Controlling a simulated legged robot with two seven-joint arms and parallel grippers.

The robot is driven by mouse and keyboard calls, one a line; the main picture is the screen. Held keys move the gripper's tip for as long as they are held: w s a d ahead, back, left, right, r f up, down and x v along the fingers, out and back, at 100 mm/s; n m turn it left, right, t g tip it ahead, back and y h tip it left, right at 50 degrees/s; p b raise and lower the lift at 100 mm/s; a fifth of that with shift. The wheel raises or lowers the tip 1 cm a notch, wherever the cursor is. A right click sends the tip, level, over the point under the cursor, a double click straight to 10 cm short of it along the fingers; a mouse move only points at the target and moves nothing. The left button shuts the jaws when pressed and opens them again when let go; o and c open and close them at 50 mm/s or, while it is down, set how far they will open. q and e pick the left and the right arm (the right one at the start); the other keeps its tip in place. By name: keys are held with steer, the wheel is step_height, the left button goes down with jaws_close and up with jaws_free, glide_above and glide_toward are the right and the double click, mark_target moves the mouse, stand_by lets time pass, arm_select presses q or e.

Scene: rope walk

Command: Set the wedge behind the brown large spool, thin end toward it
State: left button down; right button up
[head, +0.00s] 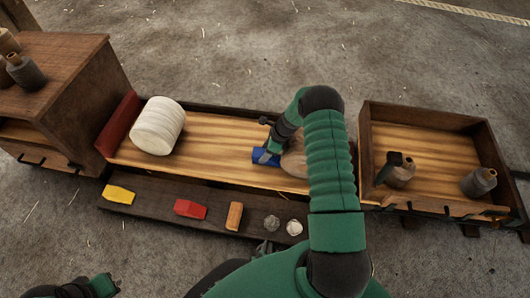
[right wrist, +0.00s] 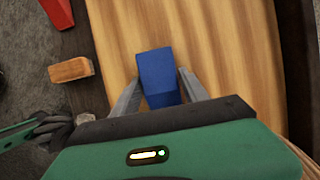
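The blue wedge (head: 264,157) lies on the striped wooden bed, and it shows in the right wrist view (right wrist: 157,75). Which end is thin is not clear. The brown large spool (head: 293,164) is just right of the wedge, mostly hidden by my right arm. A white large spool (head: 158,126) lies near the bed's left end. My left gripper (head: 88,289) shows only partly at the bottom left; its fingers are unclear.
A dark front ledge holds a yellow wedge (head: 119,194), a red wedge (head: 190,209), an orange block (head: 234,216) and two small lumps (head: 294,228). A red block (head: 118,123) borders the bed's left end. A walled tray (head: 428,113) with small spools is at right.

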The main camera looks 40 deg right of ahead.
steer(key=shift+o, duration=1.4)
steer(key=shift+s+d+f, duration=0.1)
steer(key=shift+s+f, duration=0.2)
steer(key=shift+s, duration=0.05)
steer(key=p+v, duration=0.7)
steer(key=v, duration=0.6)
steer(key=shift+w, duration=0.3)
steer(key=shift+r, duration=0.15)
